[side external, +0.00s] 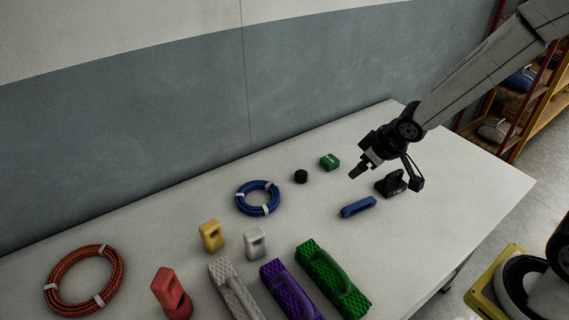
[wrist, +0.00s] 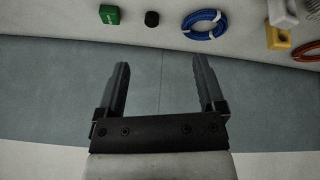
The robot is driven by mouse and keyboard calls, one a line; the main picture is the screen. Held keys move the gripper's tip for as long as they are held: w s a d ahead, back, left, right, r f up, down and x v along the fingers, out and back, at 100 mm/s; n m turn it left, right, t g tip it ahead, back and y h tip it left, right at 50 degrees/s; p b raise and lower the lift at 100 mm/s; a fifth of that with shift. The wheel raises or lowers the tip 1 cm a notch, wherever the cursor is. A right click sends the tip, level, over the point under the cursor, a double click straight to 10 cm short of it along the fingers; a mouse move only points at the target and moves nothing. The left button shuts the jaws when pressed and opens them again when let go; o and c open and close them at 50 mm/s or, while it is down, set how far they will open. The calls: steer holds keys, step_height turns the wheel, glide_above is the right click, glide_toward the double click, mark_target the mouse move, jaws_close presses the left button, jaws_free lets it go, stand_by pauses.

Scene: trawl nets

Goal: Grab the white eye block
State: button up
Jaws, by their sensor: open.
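The white eye block (side external: 255,242) stands upright on the white table in the side view, just right of the yellow eye block (side external: 211,236). In the wrist view a white block (wrist: 282,12) is cut off by the top edge, beside the yellow one (wrist: 277,37). My gripper (side external: 384,178) is open and empty, raised above the right part of the table, well right of the white eye block. In the wrist view its two fingers (wrist: 160,80) stand apart with only wall between them.
A blue rope coil (side external: 258,198), black cylinder (side external: 301,176) and green block (side external: 329,162) lie behind. A blue link (side external: 358,207) and black part (side external: 391,184) are near my gripper. White (side external: 234,291), purple (side external: 289,291) and green (side external: 333,281) handled blocks lie in front; a red block (side external: 171,293) and orange coil (side external: 84,280) are left.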

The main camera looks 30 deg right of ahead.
steer(key=w+a+f+n+t+y, duration=0.2)
steer(key=w+a+n, duration=0.1)
steer(key=w, duration=0.5)
steer(key=n+g+y, duration=0.6)
steer(key=n+y, duration=0.5)
glide_toward(256, 232)
steer(key=w+a+f, duration=0.1)
steer(key=a, duration=0.1)
steer(key=shift+s+a+f+g+y, duration=0.1)
steer(key=shift+s+f+g+y, duration=0.1)
steer(key=shift+f+g+y, duration=0.15)
steer(key=shift+a+f, duration=0.1)
steer(key=shift+x, duration=1.2)
steer(key=shift+a, duration=0.1)
steer(key=shift+x, duration=2.5)
